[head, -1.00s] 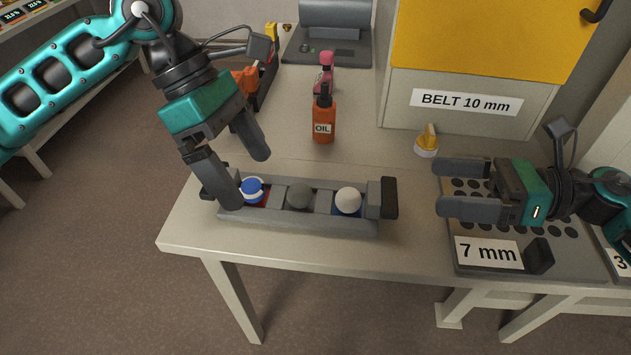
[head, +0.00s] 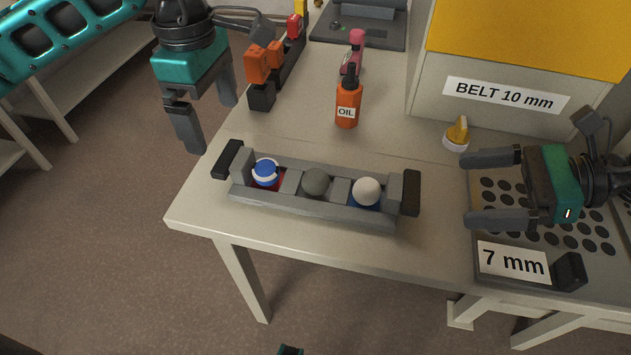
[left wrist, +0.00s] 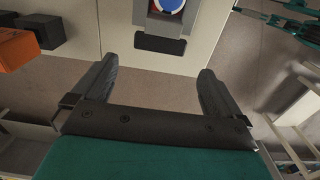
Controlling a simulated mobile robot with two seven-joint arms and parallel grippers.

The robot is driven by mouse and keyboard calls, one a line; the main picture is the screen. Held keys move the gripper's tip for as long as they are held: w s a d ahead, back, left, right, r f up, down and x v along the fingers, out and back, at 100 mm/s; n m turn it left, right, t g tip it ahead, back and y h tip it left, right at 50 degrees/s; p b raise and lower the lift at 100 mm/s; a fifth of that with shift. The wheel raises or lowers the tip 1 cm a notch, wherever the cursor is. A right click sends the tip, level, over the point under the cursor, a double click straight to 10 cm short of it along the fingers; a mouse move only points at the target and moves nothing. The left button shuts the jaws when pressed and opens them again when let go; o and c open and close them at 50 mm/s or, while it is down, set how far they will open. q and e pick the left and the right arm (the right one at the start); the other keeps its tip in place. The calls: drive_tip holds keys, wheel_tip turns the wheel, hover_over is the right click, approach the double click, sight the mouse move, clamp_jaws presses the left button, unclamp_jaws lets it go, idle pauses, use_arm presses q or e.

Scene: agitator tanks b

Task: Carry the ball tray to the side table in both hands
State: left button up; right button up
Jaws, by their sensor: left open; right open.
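The grey ball tray (head: 310,207) lies on the pale table near its front edge. It holds a blue-and-white ball (head: 266,170), a dark grey ball (head: 315,182) and a white ball (head: 366,191) in separate compartments. Its black left handle (head: 228,159) shows in the left wrist view (left wrist: 160,44), ahead of the fingers. My left gripper (head: 208,125) is open and empty, off the tray's left end and apart from the handle. My right gripper (head: 468,188) is open and empty, right of the black right handle (head: 411,193), not touching it. I cannot tell which surface is the side table.
An orange oil bottle (head: 347,108), a pink bottle (head: 353,52) and a yellow-and-white object (head: 457,133) stand behind the tray. Orange and black blocks (head: 262,75) are near my left gripper. A perforated plate marked 7 mm (head: 513,262) lies right. Bare tabletop surrounds the tray.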

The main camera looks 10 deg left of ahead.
sight(224, 154)
use_arm(q)
wheel_tip(224, 154, down, 9)
drive_tip(key=shift+f, duration=0.1)
use_arm(e)
drive_tip(key=x, duration=0.9)
use_arm(q)
drive_tip(key=c, duration=1.5)
use_arm(e)
drive_tip(key=c, duration=1.5)
